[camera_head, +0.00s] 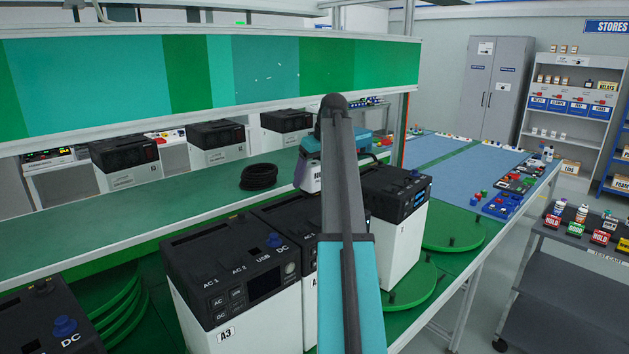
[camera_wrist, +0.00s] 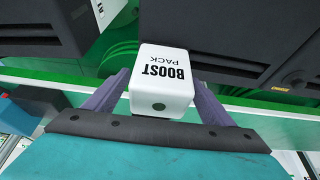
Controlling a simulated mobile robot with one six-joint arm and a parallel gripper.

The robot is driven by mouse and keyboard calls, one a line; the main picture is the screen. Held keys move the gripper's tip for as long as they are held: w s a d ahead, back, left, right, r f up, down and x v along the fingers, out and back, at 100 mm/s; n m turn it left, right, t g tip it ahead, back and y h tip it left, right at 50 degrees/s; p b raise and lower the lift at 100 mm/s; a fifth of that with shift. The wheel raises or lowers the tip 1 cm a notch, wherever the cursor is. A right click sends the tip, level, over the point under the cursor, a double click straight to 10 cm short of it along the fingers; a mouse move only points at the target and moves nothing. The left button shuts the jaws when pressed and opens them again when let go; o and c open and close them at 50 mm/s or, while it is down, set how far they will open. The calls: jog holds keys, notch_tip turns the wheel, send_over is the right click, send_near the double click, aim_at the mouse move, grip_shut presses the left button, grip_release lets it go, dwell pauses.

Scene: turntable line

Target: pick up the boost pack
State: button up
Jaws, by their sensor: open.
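The boost pack (camera_wrist: 165,92) is a small white block with rounded edges, black "BOOST PACK" lettering and a dark round spot on its near face. In the wrist view my gripper (camera_wrist: 160,84) is open, with one purple finger on each side of the pack. I cannot tell whether either finger touches it. In the head view my gripper (camera_head: 306,178) is partly hidden behind my own arm, above the green bench, and the pack is hard to make out there.
Black-topped white power units (camera_head: 238,315) stand on the near bench, one (camera_head: 395,240) just right of my gripper. A black cable coil (camera_head: 258,177) lies on the green shelf (camera_head: 200,205) to the left. Green turntable discs (camera_head: 452,232) lie at the right.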

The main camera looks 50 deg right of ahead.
jog(key=shift+w+f, duration=0.2)
jog(key=shift+f, duration=0.3)
jog(key=shift+r, duration=0.1)
jog(key=c, duration=1.9)
